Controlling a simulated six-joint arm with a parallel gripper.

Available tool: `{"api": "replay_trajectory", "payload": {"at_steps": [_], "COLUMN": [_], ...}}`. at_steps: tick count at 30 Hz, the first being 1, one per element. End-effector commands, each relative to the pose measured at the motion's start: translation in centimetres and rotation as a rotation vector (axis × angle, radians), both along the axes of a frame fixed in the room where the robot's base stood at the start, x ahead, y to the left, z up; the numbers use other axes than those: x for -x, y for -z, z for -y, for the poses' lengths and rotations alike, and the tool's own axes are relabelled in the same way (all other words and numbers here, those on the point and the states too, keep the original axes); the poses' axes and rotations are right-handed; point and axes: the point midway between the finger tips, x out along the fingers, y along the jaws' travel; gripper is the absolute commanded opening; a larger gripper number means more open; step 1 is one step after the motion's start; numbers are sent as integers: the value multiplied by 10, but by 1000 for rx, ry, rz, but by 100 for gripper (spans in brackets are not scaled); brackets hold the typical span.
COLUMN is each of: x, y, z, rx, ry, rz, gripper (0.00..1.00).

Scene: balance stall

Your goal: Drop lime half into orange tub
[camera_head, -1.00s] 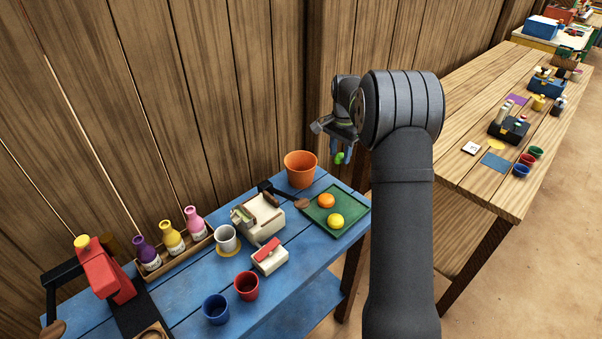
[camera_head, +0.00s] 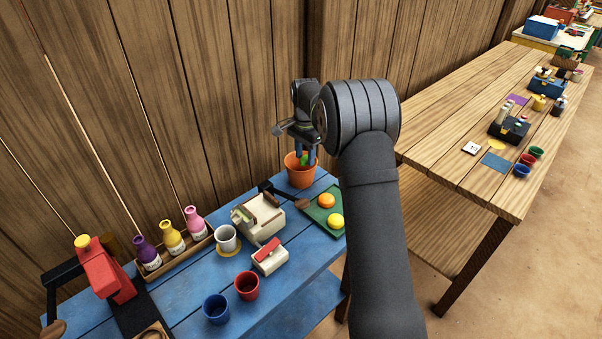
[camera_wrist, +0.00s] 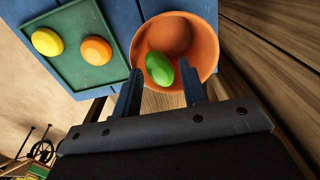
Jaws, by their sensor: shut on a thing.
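My gripper (camera_head: 305,155) is above the orange tub (camera_head: 300,178) at the far right end of the blue table. It is shut on the green lime half (camera_head: 303,160), which hangs at the tub's mouth. In the wrist view the lime half (camera_wrist: 159,68) shows between my fingers (camera_wrist: 160,88), against the inside of the orange tub (camera_wrist: 205,40). I cannot tell how far the lime half is below the rim. The tub stands upright and the part of it that I see inside is empty.
A green tray (camera_head: 325,231) with an orange half (camera_head: 326,200) and a yellow lemon half (camera_head: 336,221) lies in front of the tub. The plank wall (camera_head: 230,100) is close behind.

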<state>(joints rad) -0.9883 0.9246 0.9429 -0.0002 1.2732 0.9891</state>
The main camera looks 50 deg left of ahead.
Motion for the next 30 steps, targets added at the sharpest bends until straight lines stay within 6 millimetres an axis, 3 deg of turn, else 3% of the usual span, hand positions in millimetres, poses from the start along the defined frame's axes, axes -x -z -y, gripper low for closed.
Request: {"api": "replay_trajectory", "payload": {"at_steps": [11, 12, 15, 25, 30], "x": [0, 0, 0, 0, 0], "y": [6, 6, 6, 4, -16], "z": [0, 0, 0, 0, 0], "rx": [0, 0, 0, 0, -2], "ry": [0, 0, 0, 0, 0], "rz": [0, 0, 0, 0, 1], "gripper": [18, 45, 64, 64, 64]}}
